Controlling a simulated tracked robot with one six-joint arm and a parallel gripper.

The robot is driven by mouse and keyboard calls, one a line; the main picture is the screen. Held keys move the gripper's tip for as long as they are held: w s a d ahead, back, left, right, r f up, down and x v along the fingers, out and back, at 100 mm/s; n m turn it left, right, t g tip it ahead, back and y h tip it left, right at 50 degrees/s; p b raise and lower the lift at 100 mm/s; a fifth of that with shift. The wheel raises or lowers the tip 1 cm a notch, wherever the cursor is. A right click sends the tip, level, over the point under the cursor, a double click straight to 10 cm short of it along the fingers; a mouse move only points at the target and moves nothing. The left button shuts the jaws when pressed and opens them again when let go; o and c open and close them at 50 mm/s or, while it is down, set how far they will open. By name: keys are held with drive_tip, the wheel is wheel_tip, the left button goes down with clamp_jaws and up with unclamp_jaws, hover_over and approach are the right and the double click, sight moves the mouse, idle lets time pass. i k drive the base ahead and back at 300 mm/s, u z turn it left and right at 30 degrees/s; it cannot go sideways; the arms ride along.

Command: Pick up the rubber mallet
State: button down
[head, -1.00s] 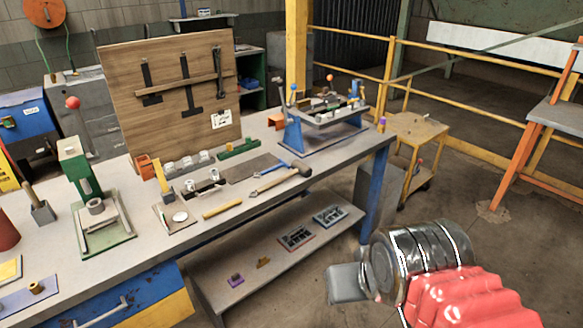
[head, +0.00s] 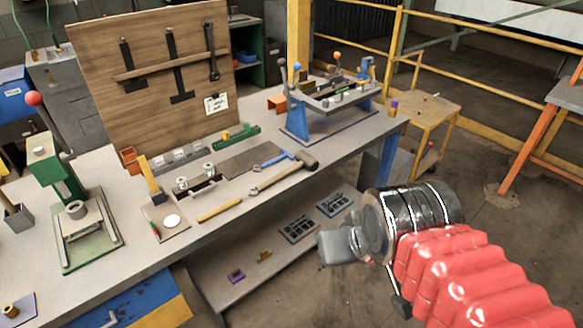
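The rubber mallet (head: 306,160) lies on the workbench near its front edge. It has a dark, rounded head at the right and a pale wooden handle running down to the left. A blue-handled tool (head: 272,160) lies just behind the mallet's handle. My gripper (head: 336,248) shows as a grey block at the end of a metallic wrist, in front of the bench and nearer the camera. It is apart from the mallet, which appears above and slightly left of it. Its fingers are not clear enough to show whether they are open.
The workbench (head: 215,234) carries a yellow rod (head: 219,210), a green press (head: 62,190) at the left and a blue-framed fixture (head: 330,103) behind the mallet. A tool board (head: 150,85) stands at the back. A lower shelf (head: 275,273) holds small trays. Floor is open at the right.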

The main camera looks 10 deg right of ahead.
sight(304, 159)
drive_tip(key=z, duration=0.05)
drive_tip(key=k, duration=0.65)
drive_tip(key=u, duration=0.05)
drive_tip(key=i, duration=0.45)
drive_tip(key=u, duration=0.65)
drive_tip(key=i, duration=1)
drive_tip(key=u, duration=0.3)
